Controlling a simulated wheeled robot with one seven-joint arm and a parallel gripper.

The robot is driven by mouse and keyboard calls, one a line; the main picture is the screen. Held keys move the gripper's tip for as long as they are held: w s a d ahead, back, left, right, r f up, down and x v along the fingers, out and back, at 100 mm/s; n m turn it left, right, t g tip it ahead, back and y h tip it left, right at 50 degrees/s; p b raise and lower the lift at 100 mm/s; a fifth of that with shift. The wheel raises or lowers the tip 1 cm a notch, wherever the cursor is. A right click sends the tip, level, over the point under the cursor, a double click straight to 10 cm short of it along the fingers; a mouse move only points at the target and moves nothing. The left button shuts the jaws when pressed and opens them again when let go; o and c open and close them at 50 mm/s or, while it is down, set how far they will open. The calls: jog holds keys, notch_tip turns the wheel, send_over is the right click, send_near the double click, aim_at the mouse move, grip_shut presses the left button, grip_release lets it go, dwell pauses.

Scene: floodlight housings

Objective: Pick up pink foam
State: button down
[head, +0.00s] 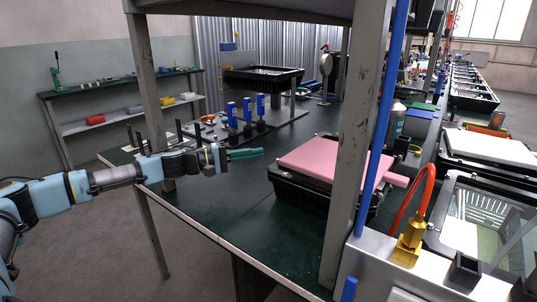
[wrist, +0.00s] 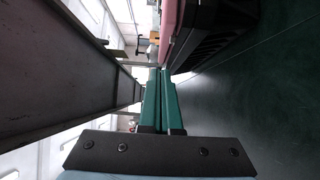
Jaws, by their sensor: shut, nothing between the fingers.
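The pink foam (head: 335,160) is a flat sheet lying on top of a black housing (head: 300,192) on the green workbench. Its edge also shows at the top of the wrist view (wrist: 171,18), above the black ribbed side of the housing (wrist: 205,35). My gripper (head: 261,152) is to the left of the foam, apart from it, above the bench. Its green fingers are closed together with nothing between them, as the wrist view also shows (wrist: 160,72).
A grey post (head: 352,145) with a blue pole stands in front of the foam's right part. Blue clamps (head: 247,112) stand behind my gripper. An orange-red hose (head: 424,185) and brass fitting are at the right. The green bench top (head: 232,196) left of the housing is clear.

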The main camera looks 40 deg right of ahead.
aim_at(293, 151)
jog(key=p+x, duration=0.2)
jog(key=x, duration=0.7)
jog(key=shift+s+d, duration=0.1)
jog(key=shift+s, duration=0.05)
jog(key=shift+s+d+f+b, duration=0.1)
jog(key=shift+s+d+b, duration=0.2)
jog(key=shift+s, duration=0.3)
jog(key=shift+s+d+b, duration=0.25)
jog(key=shift+s+b, duration=0.1)
jog(key=shift+s, duration=0.25)
